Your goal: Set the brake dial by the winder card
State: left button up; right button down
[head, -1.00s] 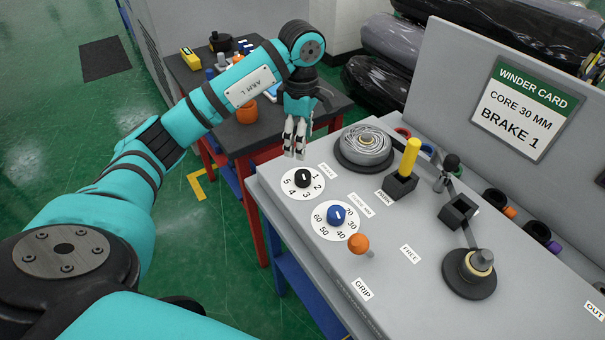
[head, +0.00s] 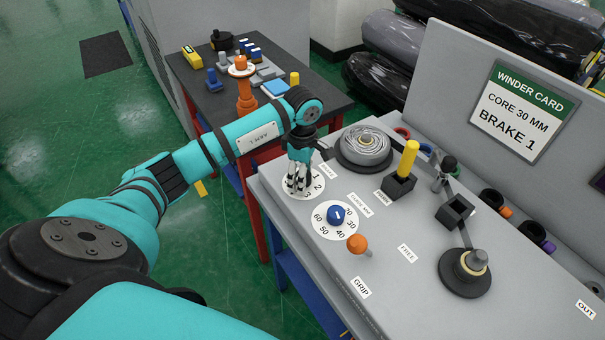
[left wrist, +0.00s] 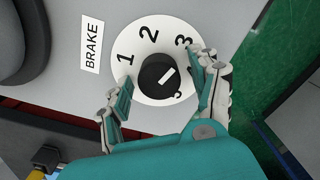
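The winder card (head: 518,107) reads "CORE 30 MM, BRAKE 1". The brake dial is a white disc (head: 318,190) with numbers; my left gripper (head: 298,187) covers its knob in the head view. In the left wrist view the black brake knob (left wrist: 158,76) shows on the white disc (left wrist: 131,46), and its white mark slants up-right, toward the 3 and 4 side, away from 1. My left gripper (left wrist: 161,68) is open, one finger on each side of the knob, with small gaps apparent. The 4 is partly hidden. My right gripper is not in view.
The blue-knobbed core dial (head: 336,214) and orange-tipped grip lever (head: 358,243) stand close to the brake dial. A wound grey roll (head: 364,147) and yellow-handled lever (head: 406,165) are behind. A dark side table (head: 325,108) holds several items.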

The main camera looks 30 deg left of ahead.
pick_arm(q)
jog(key=c, duration=1.1)
